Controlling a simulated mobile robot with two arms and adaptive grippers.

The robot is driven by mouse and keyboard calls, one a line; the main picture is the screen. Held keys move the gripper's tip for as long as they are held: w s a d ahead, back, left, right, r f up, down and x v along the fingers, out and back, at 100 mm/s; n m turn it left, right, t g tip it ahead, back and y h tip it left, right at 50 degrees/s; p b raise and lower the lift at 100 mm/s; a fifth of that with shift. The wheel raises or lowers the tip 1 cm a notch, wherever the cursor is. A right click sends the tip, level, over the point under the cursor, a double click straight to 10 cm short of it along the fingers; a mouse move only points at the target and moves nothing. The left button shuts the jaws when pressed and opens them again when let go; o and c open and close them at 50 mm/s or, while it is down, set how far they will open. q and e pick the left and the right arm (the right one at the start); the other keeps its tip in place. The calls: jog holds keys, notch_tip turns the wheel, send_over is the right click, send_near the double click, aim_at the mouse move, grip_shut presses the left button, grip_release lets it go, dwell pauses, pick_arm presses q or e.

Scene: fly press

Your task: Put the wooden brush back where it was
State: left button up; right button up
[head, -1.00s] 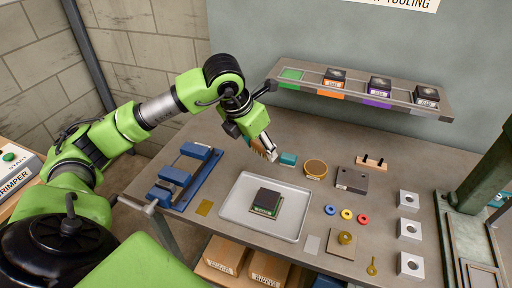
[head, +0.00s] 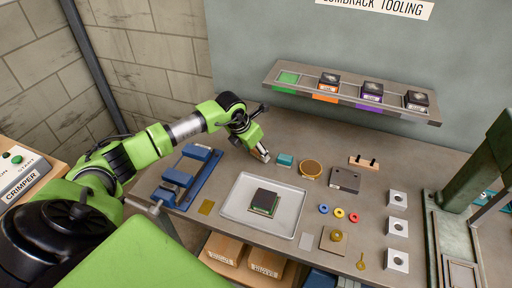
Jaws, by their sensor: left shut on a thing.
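My left gripper (head: 263,155) is at the back of the bench, to the left of a small teal block (head: 285,160), its fingers pointing down. It is shut on the wooden brush (head: 256,152), of which only a small tan part shows beside the fingers. The rest of the brush is hidden by the gripper, and I cannot tell whether it touches the bench. My right gripper is not in view.
A grey tray (head: 236,205) with a dark block stands in front of the gripper. A blue vise (head: 177,178) is to the left, a round brown-topped tin (head: 311,169) to the right. A shelf (head: 350,100) with dark blocks is behind.

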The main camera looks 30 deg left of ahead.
pick_arm(q)
jog(key=shift+f, duration=0.2)
jog(key=o, duration=0.6)
jog(key=shift+f+b, duration=0.1)
jog(key=shift+b, duration=0.2)
jog(key=o, duration=0.5)
jog(key=shift+r+p, duration=0.35)
jog(key=b+v, duration=0.4)
jog(key=v, duration=0.8)
jog(key=shift+f, duration=0.1)
